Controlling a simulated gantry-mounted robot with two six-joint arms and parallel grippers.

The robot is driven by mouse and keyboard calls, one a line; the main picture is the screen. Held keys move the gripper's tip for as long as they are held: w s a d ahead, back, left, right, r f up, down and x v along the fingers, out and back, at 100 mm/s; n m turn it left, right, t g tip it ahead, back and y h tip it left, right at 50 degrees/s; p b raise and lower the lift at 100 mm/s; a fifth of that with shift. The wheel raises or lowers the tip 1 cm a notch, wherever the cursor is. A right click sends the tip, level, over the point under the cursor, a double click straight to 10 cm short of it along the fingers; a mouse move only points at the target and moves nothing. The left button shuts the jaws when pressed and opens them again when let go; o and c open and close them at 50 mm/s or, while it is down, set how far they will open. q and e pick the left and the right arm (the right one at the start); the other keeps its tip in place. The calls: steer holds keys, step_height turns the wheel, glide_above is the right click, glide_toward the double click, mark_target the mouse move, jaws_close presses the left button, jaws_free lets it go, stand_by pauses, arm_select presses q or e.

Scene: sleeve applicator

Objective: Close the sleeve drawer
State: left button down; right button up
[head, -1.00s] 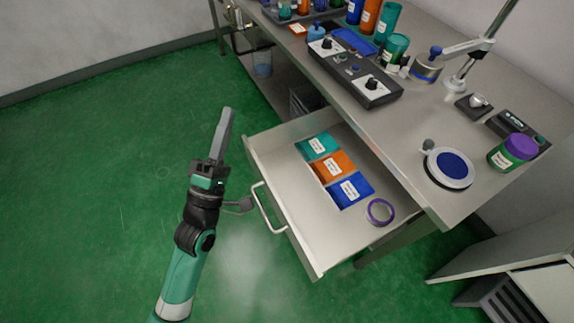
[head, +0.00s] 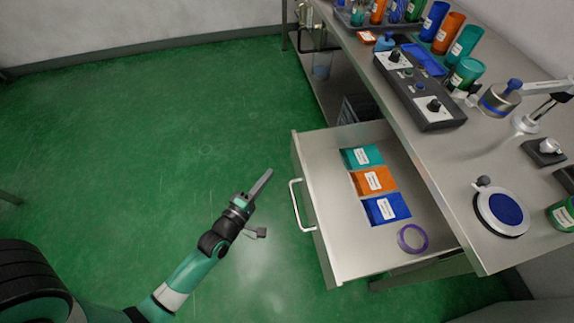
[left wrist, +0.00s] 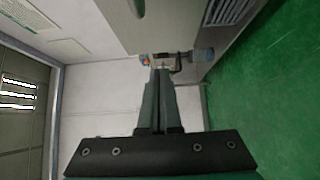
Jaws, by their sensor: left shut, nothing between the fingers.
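The sleeve drawer (head: 330,243) is pulled well out from under the bench in the head view. Its pale bar handle (head: 297,205) is on the front panel, facing left. Teal, orange and blue sleeve packs (head: 374,181) and a purple ring (head: 413,238) lie inside the drawer. My left gripper (head: 262,182) is shut and empty, to the left of the handle and apart from it in the picture. Its shut fingers also show in the left wrist view (left wrist: 158,100). My right gripper is not in view.
The metal bench (head: 447,160) carries a control box (head: 418,90), several coloured cylinders, and a round blue-topped disc (head: 502,212). A lower shelf (head: 335,85) sits under the bench. The green floor (head: 150,130) left of the drawer is clear.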

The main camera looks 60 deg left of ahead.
mark_target(294, 157)
arm_select(q)
steer(key=w+p, duration=0.1)
steer(key=w, duration=0.2)
steer(key=w+p, duration=0.2)
steer(key=w, duration=0.1)
steer(key=shift+w+a+r, duration=0.15)
steer(key=shift+w+r, duration=0.05)
steer(key=shift+w+f+p, duration=0.15)
steer(key=shift+w+p, duration=0.2)
steer(key=shift+w, duration=0.1)
steer(key=shift+w, duration=0.1)
